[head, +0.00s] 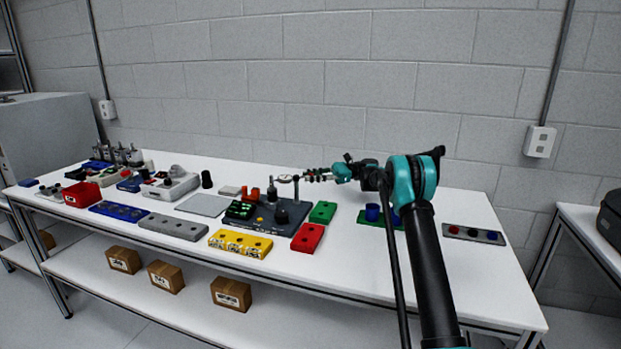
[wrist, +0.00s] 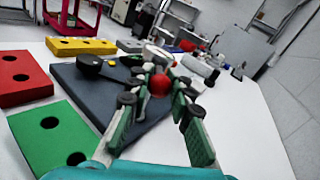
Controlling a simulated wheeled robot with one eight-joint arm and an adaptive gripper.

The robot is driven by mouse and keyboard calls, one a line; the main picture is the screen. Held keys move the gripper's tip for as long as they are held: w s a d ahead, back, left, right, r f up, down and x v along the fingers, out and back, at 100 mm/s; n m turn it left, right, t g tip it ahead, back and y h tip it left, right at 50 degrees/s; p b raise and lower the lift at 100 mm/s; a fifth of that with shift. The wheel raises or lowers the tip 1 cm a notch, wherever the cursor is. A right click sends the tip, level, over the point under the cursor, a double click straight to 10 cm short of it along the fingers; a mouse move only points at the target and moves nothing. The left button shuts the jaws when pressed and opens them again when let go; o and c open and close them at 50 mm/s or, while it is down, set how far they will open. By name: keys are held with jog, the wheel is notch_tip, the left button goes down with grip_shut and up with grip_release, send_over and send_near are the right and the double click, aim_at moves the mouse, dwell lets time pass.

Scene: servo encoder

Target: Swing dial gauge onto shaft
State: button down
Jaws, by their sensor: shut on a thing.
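The dial gauge (head: 285,179) is a small round pale-faced disc on a thin post above the dark base plate (head: 262,226). In the wrist view the gauge (wrist: 158,55) shows just beyond my fingertips. My gripper (head: 311,176) reaches in from the right and is shut on a red knob (wrist: 159,85), which sits between the fingers on the gauge's side. The black round piece (head: 282,216) on the plate, perhaps the shaft's top, is also in the wrist view (wrist: 89,64), left of the gauge. How far the gauge is from the shaft is hard to tell.
Green (head: 323,212), red (head: 307,238) and yellow (head: 240,243) holed blocks lie around the plate. A green board with blue cups (head: 372,212) is to the right. A grey tray (head: 203,205) and several instruments fill the left.

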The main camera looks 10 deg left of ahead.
jog(key=c, duration=1.3)
grip_release()
jog(key=shift+c, duration=0.2)
jog(key=v, duration=1.2)
jog(key=shift+d+f, duration=0.1)
